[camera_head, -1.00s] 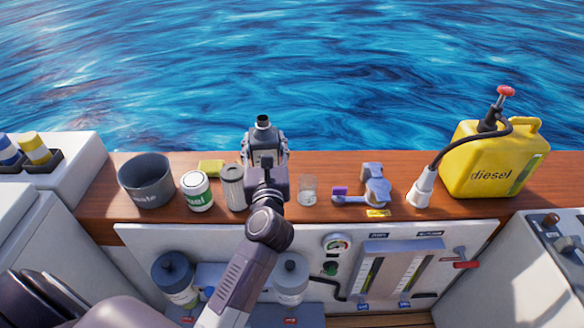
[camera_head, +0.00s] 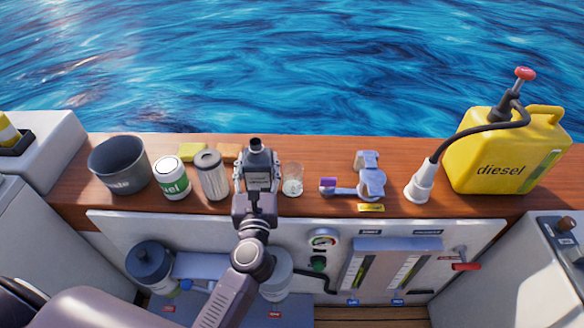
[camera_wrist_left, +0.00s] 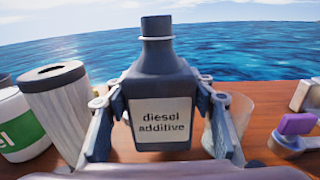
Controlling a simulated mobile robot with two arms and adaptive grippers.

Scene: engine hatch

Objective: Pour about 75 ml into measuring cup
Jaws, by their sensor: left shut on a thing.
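My left gripper (camera_head: 257,180) is shut on a dark grey bottle (camera_head: 258,160), which stays upright between the fingers. In the left wrist view the bottle (camera_wrist_left: 160,75) has a white label reading "diesel additive", and its neck looks open. The clear measuring cup (camera_head: 292,180) stands on the wooden ledge just right of the bottle. In the left wrist view the cup (camera_wrist_left: 240,112) is partly hidden behind the right finger. Something pale shows in its bottom. Whether the bottle touches the ledge is hard to tell. My right gripper is not in view.
Left of the gripper on the ledge (camera_head: 455,208) stand a grey filter (camera_head: 211,175), a white-green can (camera_head: 171,178) and a dark bucket (camera_head: 119,166). Right of the cup are a grey tool with a purple part (camera_head: 369,178), a white nozzle (camera_head: 421,183) and a yellow diesel can (camera_head: 508,155).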

